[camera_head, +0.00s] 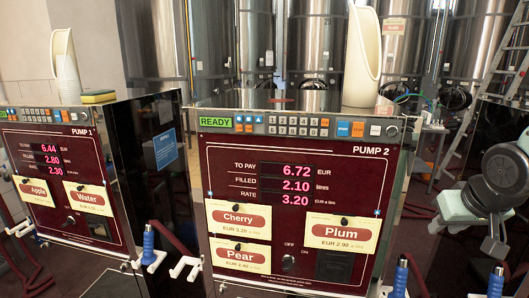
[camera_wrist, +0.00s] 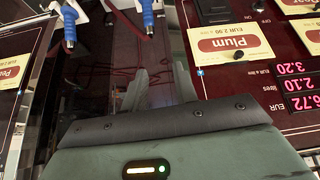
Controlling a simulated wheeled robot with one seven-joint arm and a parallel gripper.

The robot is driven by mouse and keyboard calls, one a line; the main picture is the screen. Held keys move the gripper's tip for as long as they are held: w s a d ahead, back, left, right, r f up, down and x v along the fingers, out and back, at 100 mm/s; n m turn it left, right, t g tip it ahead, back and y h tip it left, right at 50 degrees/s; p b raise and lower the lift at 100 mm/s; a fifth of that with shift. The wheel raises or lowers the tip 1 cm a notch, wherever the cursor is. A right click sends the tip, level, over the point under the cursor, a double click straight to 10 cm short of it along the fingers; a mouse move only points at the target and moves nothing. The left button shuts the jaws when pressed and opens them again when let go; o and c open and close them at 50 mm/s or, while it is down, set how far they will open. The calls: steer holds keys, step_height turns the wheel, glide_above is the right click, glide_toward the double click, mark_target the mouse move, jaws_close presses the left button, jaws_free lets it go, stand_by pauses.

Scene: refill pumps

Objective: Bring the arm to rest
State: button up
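My arm (camera_head: 492,195) shows at the right edge of the head view, to the right of pump 2 (camera_head: 225,160). In the wrist view my gripper (camera_wrist: 160,82) has its two fingers apart, with nothing visible between them. The fingertips point towards the dark gap beside a pump panel. In the head view I cannot make out the fingers. Pump 2 shows READY, with 6.72 EUR to pay, 2.10 litres filled and rate 3.20. It bears Cherry (camera_head: 238,217), Plum (camera_head: 345,232) and Pear (camera_head: 238,258) cards.
Pump 1 (camera_head: 90,140) stands at left, with Apple and Water cards. Blue-handled nozzles (camera_head: 148,244) hang beside the pumps; two show in the wrist view (camera_wrist: 69,25). A white scoop (camera_head: 362,60) stands on pump 2. Steel tanks and a ladder (camera_head: 480,90) are behind.

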steer(key=s+a+f+n+g, duration=0.1)
steer(key=s+a+f+g, duration=0.35)
steer(key=s, duration=0.45)
steer(key=s+a+n+g+b, duration=0.1)
steer(key=s+a+n, duration=0.3)
steer(key=a, duration=0.5)
steer(key=s+a+f+n+g+y+b, duration=0.1)
steer(key=s+a+n+b, duration=0.1)
steer(key=s+a, duration=0.6)
steer(key=shift+s+a+n, duration=0.3)
steer(key=shift+a+n, duration=0.15)
steer(key=shift+n, duration=0.45)
